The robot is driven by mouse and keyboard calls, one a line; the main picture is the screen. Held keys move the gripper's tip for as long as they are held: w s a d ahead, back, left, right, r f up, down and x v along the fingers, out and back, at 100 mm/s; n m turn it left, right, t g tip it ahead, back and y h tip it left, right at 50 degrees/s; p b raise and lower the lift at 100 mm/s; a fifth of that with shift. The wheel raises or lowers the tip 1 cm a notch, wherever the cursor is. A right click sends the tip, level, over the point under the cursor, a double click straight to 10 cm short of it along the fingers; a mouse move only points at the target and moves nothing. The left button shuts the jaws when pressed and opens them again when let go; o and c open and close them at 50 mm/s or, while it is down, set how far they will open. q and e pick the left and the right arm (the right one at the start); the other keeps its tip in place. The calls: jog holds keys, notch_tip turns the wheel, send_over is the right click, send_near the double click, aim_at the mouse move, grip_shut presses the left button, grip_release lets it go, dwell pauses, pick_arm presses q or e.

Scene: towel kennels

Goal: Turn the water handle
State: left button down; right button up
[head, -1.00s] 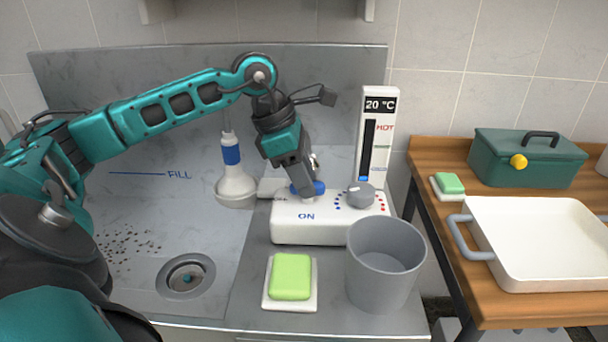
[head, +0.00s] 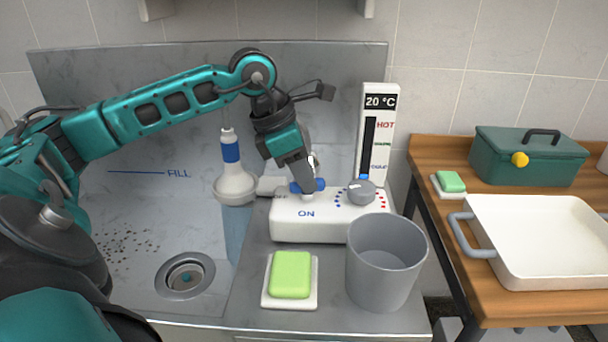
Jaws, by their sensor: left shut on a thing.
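The blue water handle (head: 318,184) sits on top of the white control box (head: 285,232), above the printed word "ON". My left gripper (head: 306,187) reaches down from above and is shut on the handle, hiding its middle. A pale blue stream (head: 235,235) falls from the white shower head (head: 235,187) into the basin. A round grey knob (head: 362,193) with blue and red dots stands to the right of the handle. The gauge (head: 379,130) behind it reads 20 °C, with blue only at the bottom of its column. My right gripper is not in view.
A grey bucket (head: 384,265) and a green soap (head: 291,274) on a white dish stand in front of the box. The drain (head: 185,277) is at lower left. A wooden table (head: 425,155) at right bears a white tray (head: 470,268) and a green toolbox (head: 525,165).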

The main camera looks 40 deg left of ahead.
pick_arm(q)
jog(key=n+y, duration=0.1)
jog(key=n, duration=0.1)
jog(key=n+t+b, duration=0.1)
jog(key=n, duration=0.2)
jog(key=shift+d+y, duration=0.15)
jog(key=shift+y, duration=0.25)
jog(key=shift+d+n+y, duration=0.1)
jog(key=shift+n+y, duration=0.8)
jog(key=shift+n, duration=1.4)
jog(key=c, duration=1)
grip_release()
jog(key=shift+o, duration=0.2)
jog(key=a+p+v, duration=0.1)
jog(key=p+v, duration=0.1)
jog(key=v, duration=1.1)
jog(key=shift+d, duration=0.45)
